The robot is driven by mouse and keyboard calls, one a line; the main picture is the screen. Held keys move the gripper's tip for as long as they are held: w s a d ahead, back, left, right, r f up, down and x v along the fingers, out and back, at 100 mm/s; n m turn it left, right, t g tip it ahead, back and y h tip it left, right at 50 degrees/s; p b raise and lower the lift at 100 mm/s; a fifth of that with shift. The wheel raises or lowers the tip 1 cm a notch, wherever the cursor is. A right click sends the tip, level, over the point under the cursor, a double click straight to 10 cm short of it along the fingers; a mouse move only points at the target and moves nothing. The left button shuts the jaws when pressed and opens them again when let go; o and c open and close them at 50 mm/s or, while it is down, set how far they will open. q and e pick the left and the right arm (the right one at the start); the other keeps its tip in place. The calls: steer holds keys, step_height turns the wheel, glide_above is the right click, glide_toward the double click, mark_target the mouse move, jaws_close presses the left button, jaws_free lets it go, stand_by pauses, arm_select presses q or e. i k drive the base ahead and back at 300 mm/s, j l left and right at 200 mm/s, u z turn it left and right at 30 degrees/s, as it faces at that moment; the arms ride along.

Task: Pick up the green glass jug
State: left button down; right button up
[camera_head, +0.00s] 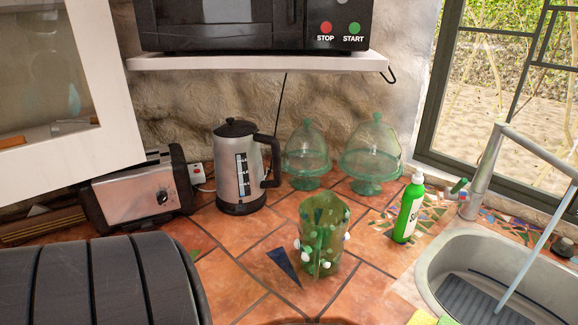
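The green glass jug (322,222) stands upright on the terracotta-tiled counter (236,278), near the middle of the head view. It is see-through, with green and white dots on its sides. Nothing stands directly in front of it. Neither of my grippers shows in this view, and nothing is seen touching the jug.
A steel kettle (238,175) and a toaster (142,193) stand behind left. Two green glass domed stands (306,158) (372,158) are behind. A green bottle (407,212) and a sink (436,262) are right. A dark ribbed form (100,285) fills the lower left.

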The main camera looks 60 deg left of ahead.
mark_target(324, 219)
steer(key=u, duration=1.5)
